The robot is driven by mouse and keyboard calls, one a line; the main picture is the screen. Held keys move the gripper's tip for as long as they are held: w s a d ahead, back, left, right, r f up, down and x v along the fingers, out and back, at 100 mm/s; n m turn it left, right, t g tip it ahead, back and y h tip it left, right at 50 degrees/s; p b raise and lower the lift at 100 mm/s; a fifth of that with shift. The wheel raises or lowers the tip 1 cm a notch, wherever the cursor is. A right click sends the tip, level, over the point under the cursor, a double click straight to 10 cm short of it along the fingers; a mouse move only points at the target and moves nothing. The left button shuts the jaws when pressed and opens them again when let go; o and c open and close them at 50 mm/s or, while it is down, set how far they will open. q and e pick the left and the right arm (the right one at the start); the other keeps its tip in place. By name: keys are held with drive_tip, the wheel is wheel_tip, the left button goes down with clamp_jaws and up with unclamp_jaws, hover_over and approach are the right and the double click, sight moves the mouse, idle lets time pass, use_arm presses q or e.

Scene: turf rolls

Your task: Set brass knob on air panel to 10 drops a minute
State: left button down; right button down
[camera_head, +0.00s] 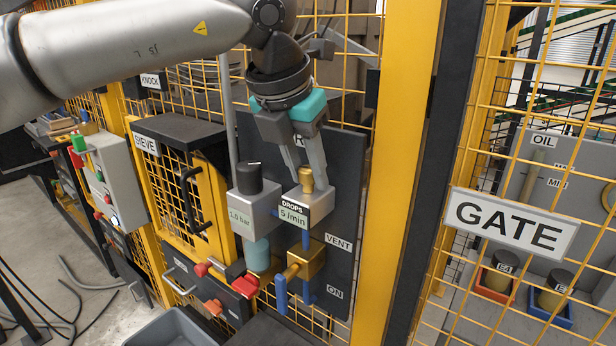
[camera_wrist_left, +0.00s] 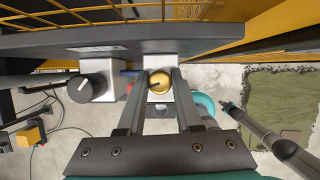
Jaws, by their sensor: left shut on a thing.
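The brass knob (camera_head: 307,180) sits on top of a grey lubricator block (camera_head: 318,207) on the dark air panel (camera_head: 345,190). A display on the block reads "DROPS 5 /min". My left gripper (camera_head: 305,178) comes from above, its two fingers around the knob and shut on it. In the left wrist view the round knob (camera_wrist_left: 158,83), with a dark mark line on its top, lies between the left gripper's fingertips (camera_wrist_left: 159,80). My right gripper is not seen in the head view.
Left of the knob is a block with a black knob (camera_head: 249,178) and a "1.0 bar" display. Below are a brass valve (camera_head: 305,262) with a blue handle and a red part (camera_head: 246,286). A yellow post (camera_head: 405,150) and mesh gate with a "GATE" sign (camera_head: 512,222) stand right.

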use_arm(q)
drive_tip(key=m+g+h+p, duration=0.1)
drive_tip(key=m, duration=0.2)
drive_tip(key=shift+r+m, duration=0.1)
drive_tip(key=shift+m, duration=0.3)
drive_tip(key=m+p, duration=0.1)
drive_tip(key=m, duration=0.1)
drive_tip(key=m+g+p, duration=0.1)
drive_tip(key=m, duration=0.1)
drive_tip(key=shift+w+g+h, duration=0.1)
drive_tip(key=shift+g+h, duration=0.2)
drive_tip(key=shift+h, duration=0.1)
drive_tip(key=shift+m+g+p, duration=0.3)
drive_tip(key=shift+m+p, duration=0.25)
drive_tip(key=shift+m, duration=0.25)
drive_tip(key=c, duration=0.9)
unclamp_jaws()
drive_tip(key=shift+a, duration=0.1)
drive_tip(key=shift+o, duration=0.2)
drive_tip(key=w+v, duration=0.1)
drive_tip(key=v, duration=1.4)
drive_tip(key=shift+s+a+p, duration=0.15)
drive_tip(key=shift+s+p, duration=0.3)
